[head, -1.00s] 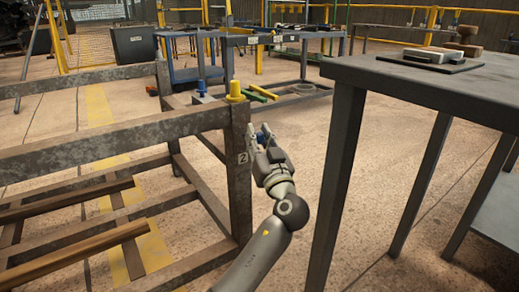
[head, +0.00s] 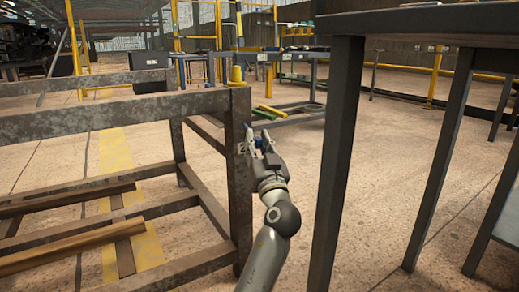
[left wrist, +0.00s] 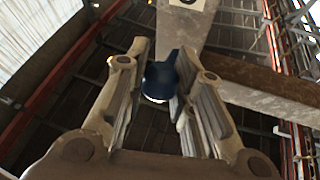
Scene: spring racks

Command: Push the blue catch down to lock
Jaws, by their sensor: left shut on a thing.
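The blue catch (left wrist: 159,78) shows in the left wrist view between the two fingers of my left gripper, against the grey post above it. In the head view only a small bit of blue (head: 258,144) shows at the fingertips. My left gripper (head: 261,142) is shut on the catch, at the right side of the rack's near corner post (head: 239,195), just below its top. The fingers hide much of the catch, and I cannot tell how far down it sits. My right gripper is not in view.
The worn metal rack (head: 120,114) fills the left side, with brown bars (head: 70,247) low inside it. A dark table (head: 341,160) stands close on the right. A blue bench (head: 300,119) is behind; open floor lies between.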

